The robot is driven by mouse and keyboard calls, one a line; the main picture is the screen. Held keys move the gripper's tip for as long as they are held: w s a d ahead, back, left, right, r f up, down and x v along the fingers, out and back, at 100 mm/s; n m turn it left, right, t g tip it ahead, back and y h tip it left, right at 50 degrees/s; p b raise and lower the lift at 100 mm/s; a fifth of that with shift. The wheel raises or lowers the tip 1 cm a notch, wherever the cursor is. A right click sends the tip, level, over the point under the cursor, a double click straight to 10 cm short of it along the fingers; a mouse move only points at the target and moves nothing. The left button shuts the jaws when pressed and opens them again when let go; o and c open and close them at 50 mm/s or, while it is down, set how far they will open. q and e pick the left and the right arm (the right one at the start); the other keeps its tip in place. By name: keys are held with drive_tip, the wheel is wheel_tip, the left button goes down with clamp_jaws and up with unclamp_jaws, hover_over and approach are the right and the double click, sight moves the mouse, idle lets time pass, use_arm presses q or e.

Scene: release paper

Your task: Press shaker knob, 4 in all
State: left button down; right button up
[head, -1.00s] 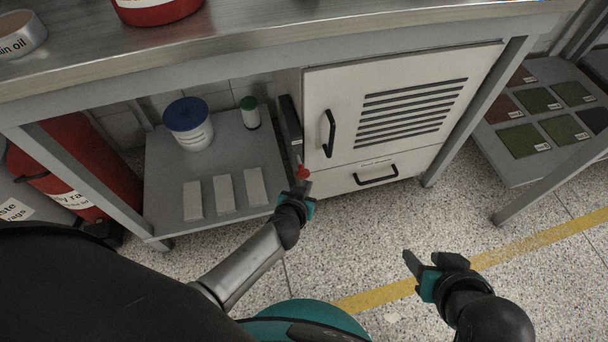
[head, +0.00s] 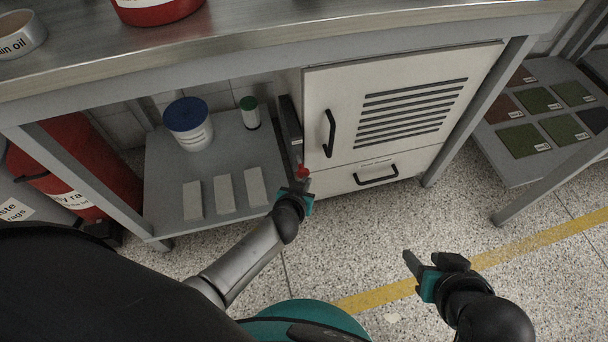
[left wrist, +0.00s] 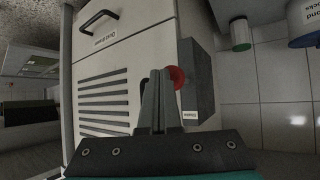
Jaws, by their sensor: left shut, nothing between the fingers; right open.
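The shaker knob (head: 302,171) is a small red ball on the side of the dark shaker box (head: 291,124), which is fixed to the left side of the pale cabinet. My left gripper (head: 303,183) is shut and empty, its tips right at the knob. In the left wrist view the red knob (left wrist: 177,77) shows just beside the closed fingertips (left wrist: 159,75), partly hidden by them; I cannot tell whether they touch. The labelled dark shaker box (left wrist: 198,85) stands behind it. My right gripper (head: 430,262) is open and empty above the floor.
The cabinet (head: 345,85) has a black door handle and a drawer (head: 392,172) below. A grey shelf (head: 165,215) to the left holds a blue-lidded tub (head: 190,125), a green-capped bottle (head: 250,113) and pale blocks (head: 224,193). The speckled floor in front is open.

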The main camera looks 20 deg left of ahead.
use_arm(q)
drive_tip(key=shift+w+a+r, duration=0.1)
drive_tip(key=shift+w+a, duration=0.3)
drive_tip(key=shift+w, duration=0.2)
drive_tip(key=shift+w+a+r, duration=0.1)
drive_tip(key=shift+w+a, duration=0.3)
drive_tip(key=shift+w, duration=0.15)
idle(0.9)
drive_tip(key=shift+s+d, duration=0.1)
drive_tip(key=shift+s+d+f, duration=0.1)
drive_tip(key=shift+s+d, duration=0.45)
drive_tip(key=shift+s, duration=0.25)
drive_tip(key=shift+s+d+f, duration=0.1)
drive_tip(key=shift+s+d, duration=0.4)
drive_tip(key=shift+s, duration=0.3)
drive_tip(key=shift+s+d+b, duration=0.25)
drive_tip(key=shift+s+d, duration=0.45)
drive_tip(key=shift+s, duration=0.35)
drive_tip(key=shift+s+d+b, duration=0.25)
drive_tip(key=shift+s+d, duration=0.45)
drive_tip(key=shift+s, duration=0.35)
idle(0.8)
